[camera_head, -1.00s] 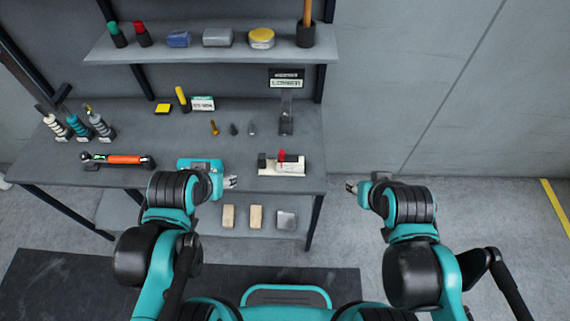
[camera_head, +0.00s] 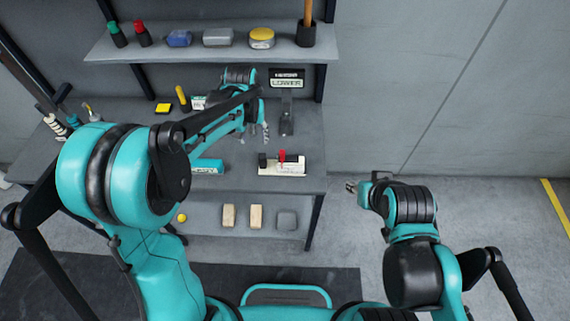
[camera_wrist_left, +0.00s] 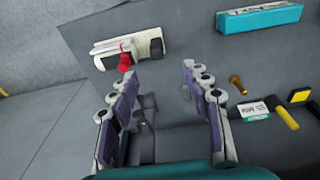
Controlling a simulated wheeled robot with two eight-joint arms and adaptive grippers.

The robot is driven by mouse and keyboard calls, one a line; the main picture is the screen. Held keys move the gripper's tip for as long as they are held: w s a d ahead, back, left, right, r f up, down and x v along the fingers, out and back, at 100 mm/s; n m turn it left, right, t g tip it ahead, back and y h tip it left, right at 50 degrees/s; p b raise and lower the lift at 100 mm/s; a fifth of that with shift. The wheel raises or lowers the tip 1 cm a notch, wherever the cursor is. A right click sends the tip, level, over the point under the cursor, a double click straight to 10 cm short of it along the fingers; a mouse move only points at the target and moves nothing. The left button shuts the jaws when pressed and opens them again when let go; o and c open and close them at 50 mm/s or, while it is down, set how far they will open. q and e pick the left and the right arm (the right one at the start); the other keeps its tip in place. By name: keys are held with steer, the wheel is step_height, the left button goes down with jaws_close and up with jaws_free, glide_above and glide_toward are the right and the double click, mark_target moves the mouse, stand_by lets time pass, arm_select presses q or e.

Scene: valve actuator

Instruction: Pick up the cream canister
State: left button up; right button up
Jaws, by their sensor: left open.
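A cream canister-like piece (camera_head: 57,126) with dark bands stands at the far left of the bench in the head view, partly hidden behind my left arm. It is not in the wrist view. My left gripper (camera_head: 259,130) is over the middle of the bench, far to the right of that piece. Its two fingers are apart in the left wrist view (camera_wrist_left: 158,85), with nothing held between them. A dark upright piece (camera_wrist_left: 146,116) shows beyond the gap. My right gripper (camera_head: 351,187) hangs off the bench's right end; its finger opening is too small to judge.
A cream block with a red knob (camera_head: 283,165) sits near the bench's front right. A teal box (camera_head: 207,167) lies left of it. A dark stand (camera_head: 287,124) and a sign (camera_head: 287,79) are behind. An upper shelf (camera_head: 200,47) overhangs the back.

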arm_select(q)
steer(key=g, duration=0.1)
glide_toward(263, 162)
steer(key=shift+w+d, duration=0.15)
steer(key=shift+w, duration=0.35)
steer(key=shift+w+d, duration=0.2)
steer(key=shift+w, duration=0.25)
step_height(263, 162, down, 7)
steer(key=shift+r, duration=0.1)
steer(key=f, duration=0.5)
steer(key=shift+a+f, duration=0.15)
steer(key=shift+a, duration=0.25)
jaws_close()
